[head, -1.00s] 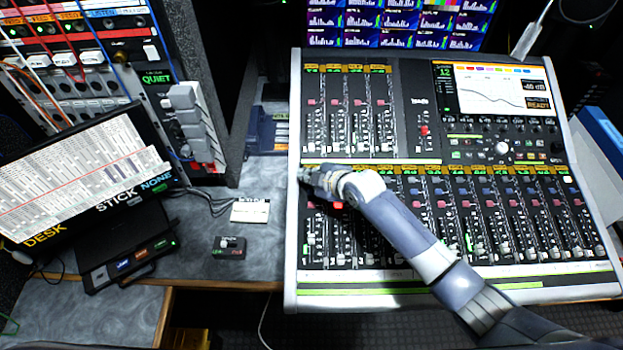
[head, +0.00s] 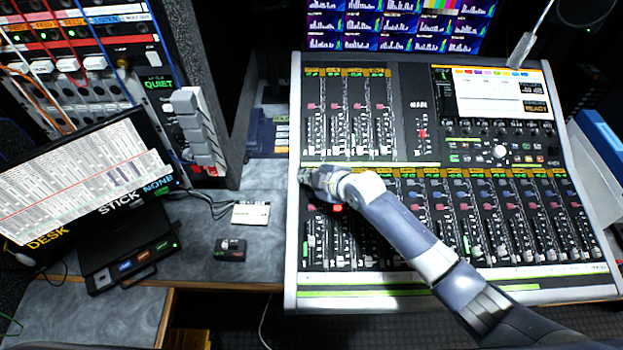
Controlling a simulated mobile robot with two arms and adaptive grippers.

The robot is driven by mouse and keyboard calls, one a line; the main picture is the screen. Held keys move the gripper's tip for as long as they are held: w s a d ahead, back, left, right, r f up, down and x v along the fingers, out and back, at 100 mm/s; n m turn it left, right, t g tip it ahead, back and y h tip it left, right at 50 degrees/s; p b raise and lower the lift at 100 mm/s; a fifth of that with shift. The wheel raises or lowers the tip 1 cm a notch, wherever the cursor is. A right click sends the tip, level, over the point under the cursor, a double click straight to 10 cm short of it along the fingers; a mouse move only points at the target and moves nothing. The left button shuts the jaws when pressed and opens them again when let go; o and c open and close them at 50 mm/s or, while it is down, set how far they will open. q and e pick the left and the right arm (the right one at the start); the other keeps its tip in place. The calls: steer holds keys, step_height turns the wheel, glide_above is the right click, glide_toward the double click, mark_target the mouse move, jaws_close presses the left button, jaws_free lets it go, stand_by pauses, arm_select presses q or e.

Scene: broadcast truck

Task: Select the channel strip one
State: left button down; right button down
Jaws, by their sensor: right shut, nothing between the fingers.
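The mixing console (head: 294,240) stands on the right of the head view, with rows of channel strips and faders. The leftmost lower channel strip (head: 312,240) runs down beside the console's left edge. My right gripper (head: 304,174) is shut and empty at the top of that strip, over the console's left rim. The gripper and wrist hide the upper buttons there, and I cannot tell whether the fingertips touch one. A red-lit button (head: 338,207) shows just below the wrist. The console screen (head: 500,94) is mostly white. My left gripper is not in view.
A tilted monitor (head: 85,180) and a rack with cables (head: 70,50) stand on the left. A small black box (head: 230,249) and a white card (head: 251,214) lie on the grey desk. A blue-edged object (head: 600,140) sits right of the console.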

steer(key=shift+r, duration=0.1)
steer(key=r+p, duration=0.4)
steer(key=p, duration=0.1)
steer(key=shift+s+r, duration=0.35)
steer(key=shift+r, duration=0.05)
stand_by(0.3)
stand_by(0.5)
